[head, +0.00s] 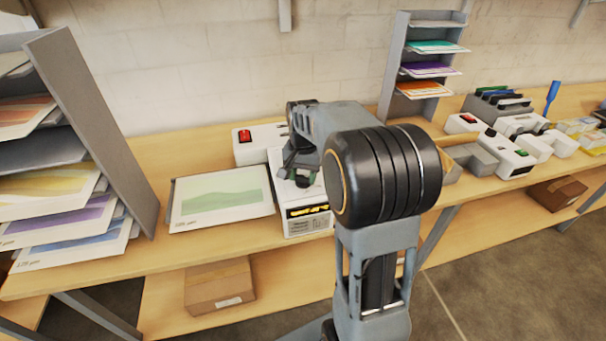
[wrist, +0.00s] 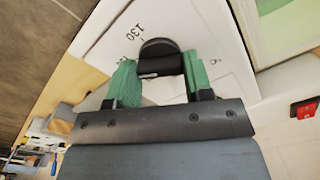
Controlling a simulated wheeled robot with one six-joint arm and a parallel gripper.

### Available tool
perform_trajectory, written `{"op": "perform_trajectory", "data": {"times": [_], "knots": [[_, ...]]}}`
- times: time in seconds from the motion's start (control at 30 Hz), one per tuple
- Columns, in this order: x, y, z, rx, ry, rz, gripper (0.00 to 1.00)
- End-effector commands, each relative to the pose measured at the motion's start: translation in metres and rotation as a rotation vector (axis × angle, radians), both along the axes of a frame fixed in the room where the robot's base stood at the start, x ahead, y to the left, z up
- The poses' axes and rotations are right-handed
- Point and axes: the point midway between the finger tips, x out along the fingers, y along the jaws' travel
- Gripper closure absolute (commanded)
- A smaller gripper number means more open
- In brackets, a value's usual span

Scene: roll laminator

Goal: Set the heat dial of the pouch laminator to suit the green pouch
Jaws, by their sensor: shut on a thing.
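The pouch laminator (head: 306,222) is a white box on the bench, partly hidden behind my arm in the head view. Its heat dial (wrist: 158,47) is a black round knob in the wrist view, with the number 130 printed beside it; other marks are hidden or too small to read. My gripper (wrist: 158,74) is shut on the dial, one green fingertip on each side. In the head view my gripper (head: 299,178) is over the laminator's top. The green pouch (head: 222,196) lies flat left of the laminator; its printed label is too small to read surely.
A white unit with a red switch (head: 245,136) stands behind the laminator. A grey rack of coloured pouches (head: 92,115) stands at the left. Another rack (head: 392,70) and several white devices (head: 510,155) are to the right. A cardboard box (head: 220,286) sits on the lower shelf.

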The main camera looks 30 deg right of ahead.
Motion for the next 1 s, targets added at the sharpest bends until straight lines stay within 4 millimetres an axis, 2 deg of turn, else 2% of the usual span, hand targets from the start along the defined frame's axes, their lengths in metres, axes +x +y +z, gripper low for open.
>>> {"op": "perform_trajectory", "data": {"times": [0.27,0.3,0.53,0.83,1.0], "knots": [[0.000,0.000,0.000,0.000,-0.001,0.000,0.77],[0.000,0.000,0.000,0.000,-0.001,0.001,0.50],[0.000,0.000,0.000,0.000,-0.001,0.001,0.28],[0.000,0.000,0.003,-0.001,-0.002,0.001,0.28],[0.001,0.000,0.023,-0.001,-0.006,0.001,0.28]]}}
